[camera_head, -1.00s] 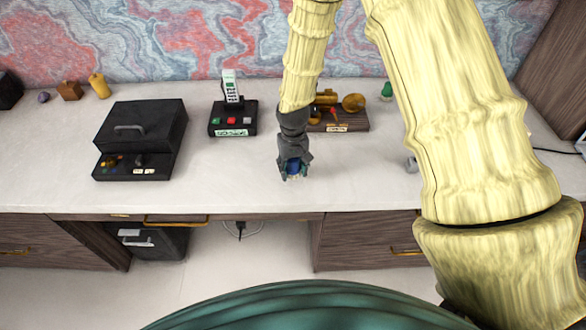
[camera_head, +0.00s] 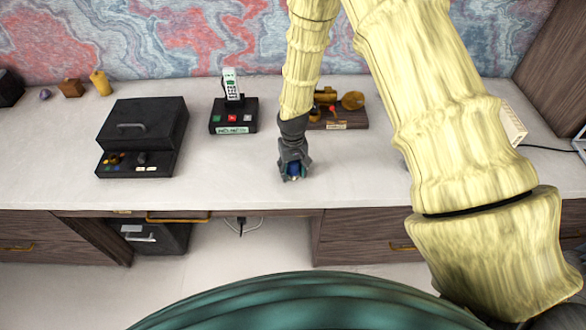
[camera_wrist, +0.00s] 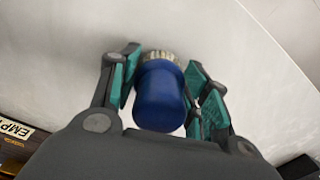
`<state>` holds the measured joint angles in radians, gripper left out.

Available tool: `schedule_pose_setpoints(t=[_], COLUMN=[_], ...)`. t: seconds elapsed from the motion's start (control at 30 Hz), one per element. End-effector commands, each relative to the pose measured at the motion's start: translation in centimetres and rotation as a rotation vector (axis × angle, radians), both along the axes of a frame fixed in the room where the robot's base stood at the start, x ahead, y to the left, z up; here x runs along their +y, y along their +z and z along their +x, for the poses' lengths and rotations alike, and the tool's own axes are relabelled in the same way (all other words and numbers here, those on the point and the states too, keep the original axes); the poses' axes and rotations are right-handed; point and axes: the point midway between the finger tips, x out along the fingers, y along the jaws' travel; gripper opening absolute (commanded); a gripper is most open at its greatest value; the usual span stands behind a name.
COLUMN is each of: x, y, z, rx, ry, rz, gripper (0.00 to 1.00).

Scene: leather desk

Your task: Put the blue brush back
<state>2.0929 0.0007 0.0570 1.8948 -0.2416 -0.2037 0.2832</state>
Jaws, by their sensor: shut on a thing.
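The blue brush is held in my gripper (camera_head: 294,176), low over the front part of the white desktop (camera_head: 240,185). In the wrist view the brush is a short blue cylinder (camera_wrist: 159,98) with pale bristles at its far end. The teal-padded fingers of my gripper (camera_wrist: 160,85) stand on both sides of it. In the head view only a small bit of blue shows between the fingers. I cannot tell whether the bristles touch the desk.
A wooden stand (camera_head: 338,122) with brown pieces, a red-tipped part and a label is behind my gripper, partly hidden by my arm. A black base with a phone (camera_head: 233,115) and a black box (camera_head: 143,125) stand to the left. The desktop left of my gripper is clear.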

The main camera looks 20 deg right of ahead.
Motion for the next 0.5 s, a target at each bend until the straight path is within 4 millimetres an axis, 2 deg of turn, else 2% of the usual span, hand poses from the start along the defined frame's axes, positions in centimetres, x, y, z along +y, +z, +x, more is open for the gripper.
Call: schedule_pose_setpoints(t=[0.07,0.1,0.2,0.5], x=[0.0,0.0,0.0,0.0], y=[-0.27,-0.23,-0.2,-0.16], z=[-0.01,0.0,0.0,-0.01], rx=[0.0,0.0,0.0,0.0], ry=[0.0,0.0,0.0,0.0], rz=[0.0,0.0,0.0,0.0], gripper=[0.21,0.5,0.68,0.68])
